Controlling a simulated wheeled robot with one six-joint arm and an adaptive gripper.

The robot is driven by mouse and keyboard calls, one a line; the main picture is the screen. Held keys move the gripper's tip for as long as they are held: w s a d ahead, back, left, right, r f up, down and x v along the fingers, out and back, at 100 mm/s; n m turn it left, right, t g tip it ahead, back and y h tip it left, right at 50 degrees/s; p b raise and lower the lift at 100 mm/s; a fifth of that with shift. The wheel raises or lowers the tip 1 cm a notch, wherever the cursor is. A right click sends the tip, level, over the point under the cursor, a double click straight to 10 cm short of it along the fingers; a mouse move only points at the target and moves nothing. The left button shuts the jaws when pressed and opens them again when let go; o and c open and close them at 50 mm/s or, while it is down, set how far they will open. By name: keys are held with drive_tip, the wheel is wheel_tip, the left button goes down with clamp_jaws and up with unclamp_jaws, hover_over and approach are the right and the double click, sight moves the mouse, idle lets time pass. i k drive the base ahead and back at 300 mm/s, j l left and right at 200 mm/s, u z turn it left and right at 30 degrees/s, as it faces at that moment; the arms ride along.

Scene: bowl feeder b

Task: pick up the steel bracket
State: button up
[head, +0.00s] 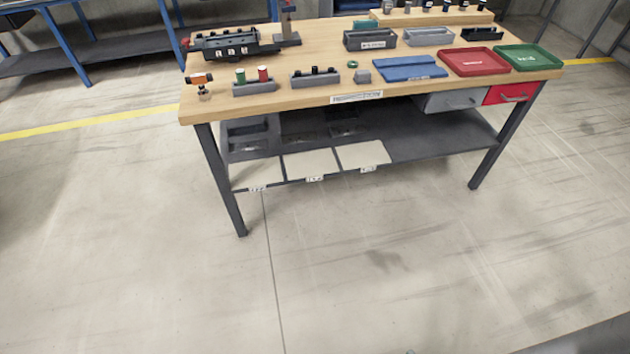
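A wooden-topped workbench (330,93) stands across the upper middle of the head view, some way off. A small grey metal-looking piece (363,76) lies near its front edge, between a small green ring (352,64) and a blue mat (410,69). It may be the steel bracket, but it is too small to tell. No other piece is clearly a bracket. My gripper is not in view.
The bench also holds grey bins (369,40), a red tray (473,61), a green tray (528,57), holders with red and green cylinders (264,74), and an orange tool (199,79). A lower shelf (430,135) spans its legs. Open floor (350,260) lies in front.

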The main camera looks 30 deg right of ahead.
sight(250, 38)
drive_tip(key=i+j+z, duration=0.15)
drive_tip(key=j, duration=0.25)
drive_tip(key=i+j+z, duration=0.1)
drive_tip(key=j, duration=0.3)
drive_tip(key=i+j+z, duration=0.15)
drive_tip(key=j, duration=0.25)
drive_tip(key=i+j+z, duration=0.1)
drive_tip(key=j, duration=0.3)
